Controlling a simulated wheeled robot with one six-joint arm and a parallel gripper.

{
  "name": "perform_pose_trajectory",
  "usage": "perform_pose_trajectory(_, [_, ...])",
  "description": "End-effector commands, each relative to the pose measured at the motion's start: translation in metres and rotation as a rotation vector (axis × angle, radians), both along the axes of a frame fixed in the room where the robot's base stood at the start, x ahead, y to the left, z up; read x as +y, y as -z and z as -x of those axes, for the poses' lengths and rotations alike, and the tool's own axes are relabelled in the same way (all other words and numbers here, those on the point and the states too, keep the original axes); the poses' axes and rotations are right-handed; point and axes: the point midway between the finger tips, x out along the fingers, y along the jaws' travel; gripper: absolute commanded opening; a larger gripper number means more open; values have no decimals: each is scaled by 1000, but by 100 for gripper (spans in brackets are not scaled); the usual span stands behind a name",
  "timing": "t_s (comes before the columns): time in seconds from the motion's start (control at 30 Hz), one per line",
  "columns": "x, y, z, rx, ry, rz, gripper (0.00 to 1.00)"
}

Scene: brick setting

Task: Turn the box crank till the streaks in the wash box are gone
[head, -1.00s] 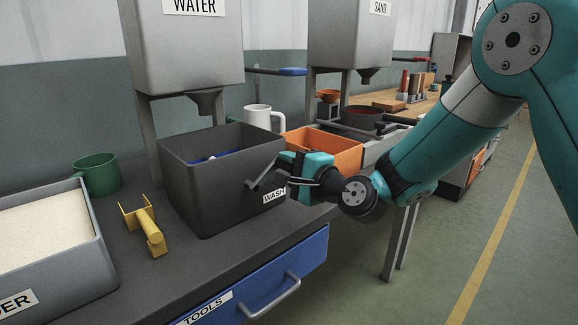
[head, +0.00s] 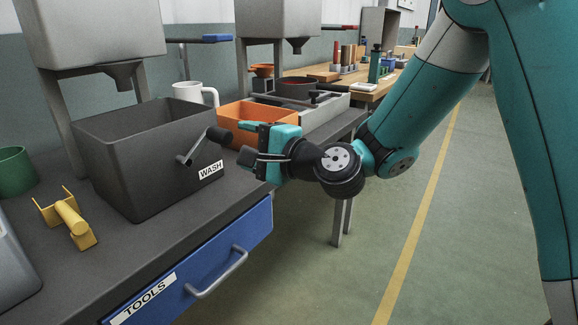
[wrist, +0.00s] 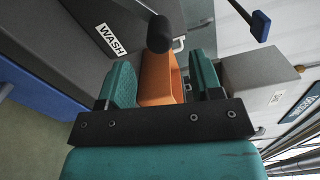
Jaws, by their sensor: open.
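The dark grey wash box (head: 135,165) stands on the bench, with its WASH label on the front. Its crank (head: 187,157) sticks out of the front wall, with the black handle (head: 218,134) up and to the right. The handle also shows in the wrist view (wrist: 159,35), just beyond the fingertips and in line with the gap. My teal gripper (head: 255,143) is open and empty, to the right of the handle and apart from it. In the wrist view both fingers (wrist: 162,78) are spread. The box floor is hidden, so I cannot see any streaks.
An orange bin (head: 255,113) stands right behind my gripper. A white mug (head: 194,94), a green mug (head: 15,172) and a yellow tool (head: 70,217) are around the box. The blue TOOLS drawer (head: 225,250) is below. Open floor lies to the right.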

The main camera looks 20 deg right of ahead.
Motion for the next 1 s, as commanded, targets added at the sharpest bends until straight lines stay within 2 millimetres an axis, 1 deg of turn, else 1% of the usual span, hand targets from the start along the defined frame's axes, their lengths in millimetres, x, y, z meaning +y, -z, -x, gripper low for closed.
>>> perform_pose_trajectory(0.03, [-10, 6, 10, 0, 6, -1, 59])
perform_pose_trajectory(0.27, [-48, 5, 57, -2, 9, -1, 59])
perform_pose_trajectory(0.63, [-60, 2, 75, -9, -3, 1, 59])
perform_pose_trajectory(1.0, [-63, -1, 78, -1, 0, 0, 59])
